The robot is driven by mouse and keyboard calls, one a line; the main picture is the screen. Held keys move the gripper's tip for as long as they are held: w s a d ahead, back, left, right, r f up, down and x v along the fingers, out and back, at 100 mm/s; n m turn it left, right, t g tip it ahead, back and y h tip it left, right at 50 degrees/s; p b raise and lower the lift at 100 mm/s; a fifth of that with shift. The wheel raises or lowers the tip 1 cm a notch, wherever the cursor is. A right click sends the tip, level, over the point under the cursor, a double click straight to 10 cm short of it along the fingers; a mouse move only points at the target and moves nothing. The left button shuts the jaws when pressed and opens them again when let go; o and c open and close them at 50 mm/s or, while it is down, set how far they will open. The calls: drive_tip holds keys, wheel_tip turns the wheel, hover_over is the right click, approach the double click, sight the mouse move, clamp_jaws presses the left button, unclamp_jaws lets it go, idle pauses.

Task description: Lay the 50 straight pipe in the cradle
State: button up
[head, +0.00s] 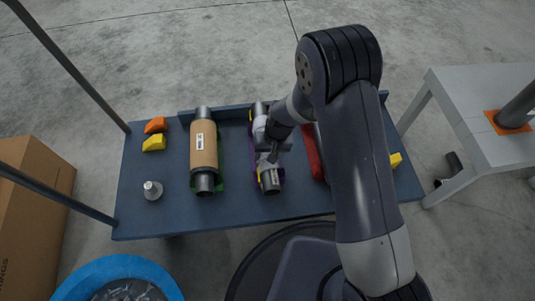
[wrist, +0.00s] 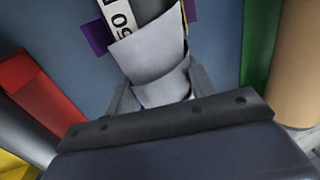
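The 50 straight pipe (head: 270,183) is a grey metal tube lying lengthwise near the middle of the blue table, over a purple cradle (head: 281,176). Its white label reading 50 shows in the wrist view (wrist: 121,17), with a purple cradle part (wrist: 94,40) beside it. My gripper (head: 271,154) is down over the pipe. In the wrist view its fingers (wrist: 163,95) stand on both sides of the pipe, close to it. Whether they press on it is not clear. My gripper and wrist hide part of the pipe and cradle.
A tan-wrapped muffler (head: 204,147) lies on a green cradle (head: 222,168) to the left. A red part (head: 313,153) lies to the right. Orange (head: 155,125) and yellow (head: 154,143) blocks and a small metal piece (head: 152,190) sit at the table's left.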

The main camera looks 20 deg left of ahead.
drive_tip(key=o, duration=0.6)
drive_tip(key=shift+c, duration=0.2)
drive_tip(key=p+v, duration=0.4)
drive_tip(key=v, duration=0.7)
drive_tip(key=shift+f, duration=0.15)
drive_tip(key=b+x, duration=0.4)
drive_tip(key=x, duration=0.6)
drive_tip(key=shift+f, duration=0.35)
drive_tip(key=shift+a+r, duration=0.1)
drive_tip(key=shift+r, duration=0.1)
